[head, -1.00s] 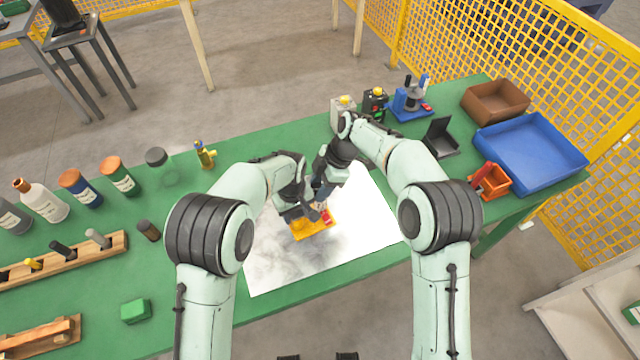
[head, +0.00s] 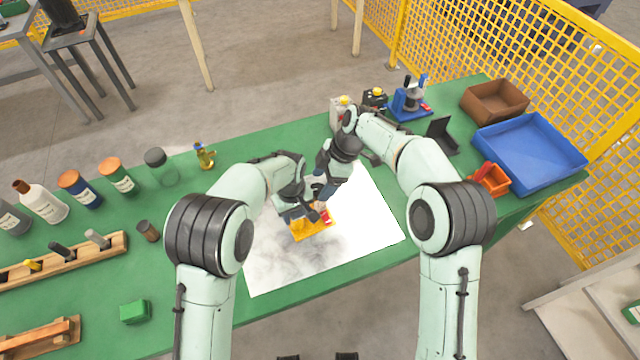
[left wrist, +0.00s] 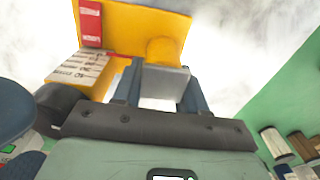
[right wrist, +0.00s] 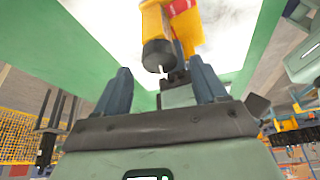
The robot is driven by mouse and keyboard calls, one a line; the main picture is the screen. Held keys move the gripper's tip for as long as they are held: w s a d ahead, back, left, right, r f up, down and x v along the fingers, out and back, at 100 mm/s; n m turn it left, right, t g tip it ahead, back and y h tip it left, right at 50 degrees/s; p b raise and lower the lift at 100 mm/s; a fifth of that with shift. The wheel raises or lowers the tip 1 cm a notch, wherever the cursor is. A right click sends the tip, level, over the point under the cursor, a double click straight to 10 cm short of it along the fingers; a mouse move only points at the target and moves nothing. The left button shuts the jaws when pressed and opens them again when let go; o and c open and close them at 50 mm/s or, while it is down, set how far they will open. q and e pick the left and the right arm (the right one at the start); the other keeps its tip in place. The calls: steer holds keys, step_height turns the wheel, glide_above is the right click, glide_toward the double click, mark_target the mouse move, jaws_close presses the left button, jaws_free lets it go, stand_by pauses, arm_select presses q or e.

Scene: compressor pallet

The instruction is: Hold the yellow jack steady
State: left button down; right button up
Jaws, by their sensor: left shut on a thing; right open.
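The yellow jack (head: 308,231) sits on the white sheet (head: 270,265) on the green table, partly hidden by my grippers. In the left wrist view the jack (left wrist: 130,30) shows a yellow plate, a red label and a white label with writing. My left gripper (head: 298,212) is shut on the jack; in the left wrist view its fingers (left wrist: 160,92) are either side of a grey and yellow part. My right gripper (head: 322,200) is open beside the jack. In the right wrist view the jack's dark round end (right wrist: 158,55) is just beyond the open fingers (right wrist: 162,85), with nothing held.
A blue tray (head: 575,160), a brown bin (head: 525,105) and an orange bin (head: 493,183) stand at the right. Bottles and a wooden tool rack (head: 110,248) are at the left. A green block (head: 135,311) lies near the front. The sheet around the jack is clear.

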mark_target(318, 191)
steer(key=v, duration=0.9)
steer(key=shift+r, duration=0.3)
steer(key=shift+d, duration=0.1)
steer(key=a+f+n, duration=0.1)
steer(key=f, duration=0.2)
steer(key=a+f+n+g, duration=0.1)
steer(key=a+f+n, duration=0.1)
steer(key=f, duration=0.2)
steer(key=a+f+n, duration=0.1)
steer(key=f, duration=0.3)
steer(key=shift+s+a+f+g+h, duration=0.1)
steer(key=shift+s+a+g+h, duration=0.1)
steer(key=shift+a+g+h, duration=0.15)
steer(key=c, duration=1.1)
steer(key=shift+o, duration=0.2)
steer(key=m+t, duration=0.2)
steer(key=m, duration=0.2)
steer(key=shift+s, duration=0.15)
